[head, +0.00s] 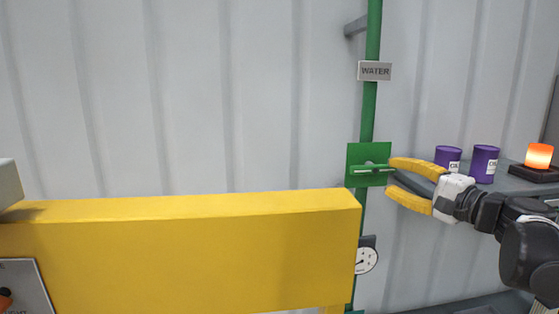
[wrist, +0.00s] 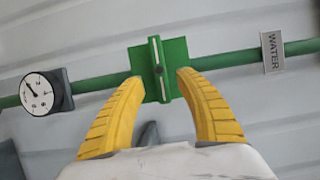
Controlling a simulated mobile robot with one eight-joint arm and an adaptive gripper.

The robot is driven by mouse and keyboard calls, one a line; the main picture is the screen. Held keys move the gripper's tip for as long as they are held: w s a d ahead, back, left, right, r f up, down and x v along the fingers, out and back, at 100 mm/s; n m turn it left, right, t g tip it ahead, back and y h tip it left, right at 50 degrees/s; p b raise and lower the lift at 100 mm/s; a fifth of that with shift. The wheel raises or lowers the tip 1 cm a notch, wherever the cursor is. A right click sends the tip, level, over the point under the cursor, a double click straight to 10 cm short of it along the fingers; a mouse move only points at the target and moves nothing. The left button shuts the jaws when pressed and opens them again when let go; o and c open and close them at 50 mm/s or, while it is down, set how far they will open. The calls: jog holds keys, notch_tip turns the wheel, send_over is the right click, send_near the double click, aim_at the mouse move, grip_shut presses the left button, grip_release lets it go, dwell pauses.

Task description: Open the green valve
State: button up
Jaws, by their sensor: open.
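The green valve (head: 369,165) is a green plate with a thin bar handle on a vertical green pipe (head: 370,110). In the head view the handle lies level, across the pipe. In the wrist view the valve (wrist: 158,70) sits between and beyond my fingertips, and its handle stands upright in the picture, crossing the pipe. My gripper (head: 388,175) has yellow fingers spread apart, just right of the valve in the head view. My gripper (wrist: 163,76) is empty in the wrist view. I cannot tell whether a finger touches the handle.
A yellow beam (head: 180,250) fills the lower left, close to the pipe. A round gauge (head: 366,260) is below the valve. A WATER label (head: 375,71) is above it. Purple cans (head: 484,163) and an orange lamp (head: 539,156) stand on a shelf behind my arm.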

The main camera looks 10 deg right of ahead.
aim_at(376, 171)
jog(key=p+x, duration=0.1)
jog(key=x, duration=0.5)
jog(key=shift+w, duration=0.15)
grip_shut()
